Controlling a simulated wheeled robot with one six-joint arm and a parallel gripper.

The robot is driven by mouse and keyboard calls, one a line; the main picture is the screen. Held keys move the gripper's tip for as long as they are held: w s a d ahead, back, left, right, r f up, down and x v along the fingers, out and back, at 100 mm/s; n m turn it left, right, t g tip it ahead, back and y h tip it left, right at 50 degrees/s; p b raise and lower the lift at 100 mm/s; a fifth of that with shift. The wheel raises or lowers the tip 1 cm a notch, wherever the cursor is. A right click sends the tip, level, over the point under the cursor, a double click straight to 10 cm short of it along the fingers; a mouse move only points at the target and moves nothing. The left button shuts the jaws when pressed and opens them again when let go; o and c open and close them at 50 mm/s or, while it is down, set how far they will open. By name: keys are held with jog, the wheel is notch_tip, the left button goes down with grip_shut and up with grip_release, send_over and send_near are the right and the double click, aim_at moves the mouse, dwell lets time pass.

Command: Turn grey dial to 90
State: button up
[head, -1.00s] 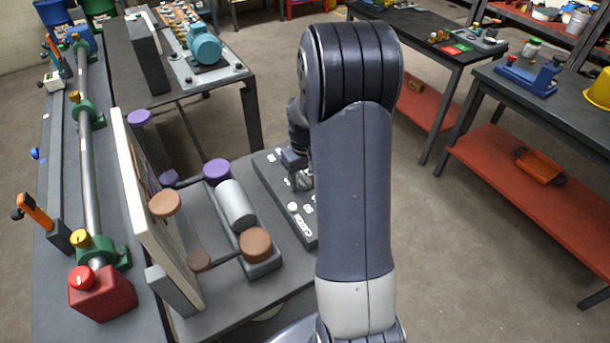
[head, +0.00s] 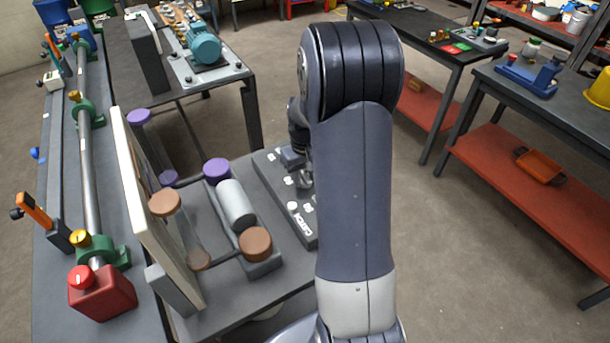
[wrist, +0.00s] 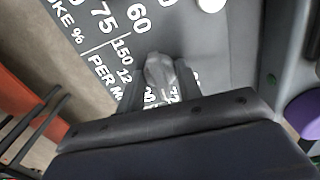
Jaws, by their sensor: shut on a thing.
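The grey dial (wrist: 161,70) stands on a dark panel (wrist: 205,40) in the wrist view, with white printed numbers such as 60, 75 and 150 around it. My gripper (wrist: 158,88) is shut on the dial, one finger on each side. Which number the dial points to cannot be told. In the head view the dark panel (head: 268,170) with white marks lies on the table left of my arm. My gripper (head: 292,158) shows only partly there, over the panel, and my arm hides the rest.
A roller unit with brown and purple knobs (head: 237,206) stands just left of the panel, beside an upright pale board (head: 138,190). A purple knob (wrist: 302,112) shows at the right of the wrist view. Open floor (head: 470,250) lies right of my arm.

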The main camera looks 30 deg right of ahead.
aim_at(305, 176)
jog(key=m+b, duration=0.1)
jog(key=m, duration=0.3)
jog(key=shift+m, duration=1.9)
jog(key=o, duration=1)
notch_tip(305, 176, up, 11)
jog(key=shift+b, duration=0.4)
jog(key=shift+f, duration=0.15)
